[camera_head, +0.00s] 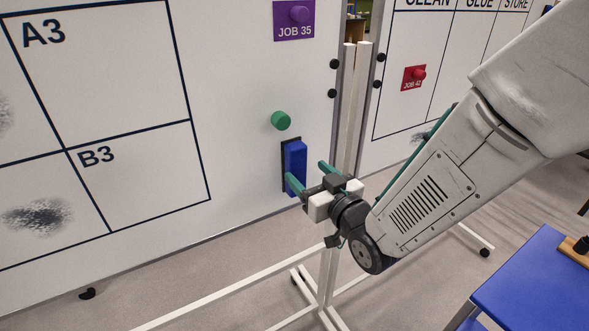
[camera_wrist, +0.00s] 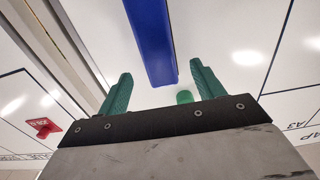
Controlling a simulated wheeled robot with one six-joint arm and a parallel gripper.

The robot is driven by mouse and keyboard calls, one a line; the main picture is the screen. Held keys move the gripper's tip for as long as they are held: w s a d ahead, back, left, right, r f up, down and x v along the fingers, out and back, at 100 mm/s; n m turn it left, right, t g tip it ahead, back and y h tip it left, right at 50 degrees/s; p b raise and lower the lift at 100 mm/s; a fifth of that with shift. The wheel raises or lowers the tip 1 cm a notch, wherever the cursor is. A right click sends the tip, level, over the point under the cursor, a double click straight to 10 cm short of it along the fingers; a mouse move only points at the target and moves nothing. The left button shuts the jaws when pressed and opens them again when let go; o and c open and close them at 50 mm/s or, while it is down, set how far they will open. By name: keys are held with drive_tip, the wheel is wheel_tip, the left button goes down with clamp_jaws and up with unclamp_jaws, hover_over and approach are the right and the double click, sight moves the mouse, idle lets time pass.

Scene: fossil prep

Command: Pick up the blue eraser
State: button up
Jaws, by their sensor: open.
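The blue eraser (camera_head: 297,158) is upright on the whiteboard, against a dark backing, below a green round magnet (camera_head: 281,120). My gripper (camera_head: 310,176) is open and empty, close in front of the eraser's lower part. In the head view its left green finger overlaps the eraser and its right finger is off to the eraser's right. In the wrist view the eraser (camera_wrist: 152,42) runs as a long blue bar toward the gap between the two fingers (camera_wrist: 160,88). I cannot tell whether a finger touches it.
The whiteboard (camera_head: 240,70) has a printed grid at left and a purple JOB 35 card (camera_head: 294,20) above. A frame post (camera_head: 350,110) stands just right of the eraser. A second board holds a red magnet card (camera_head: 413,78). A blue table (camera_head: 540,285) is at lower right.

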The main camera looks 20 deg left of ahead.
sight(299, 166)
drive_tip(key=x, duration=0.5)
drive_tip(key=shift+w+a+f, duration=0.1)
drive_tip(key=shift+f, duration=0.1)
drive_tip(key=c, duration=1)
drive_tip(key=shift+r, duration=0.1)
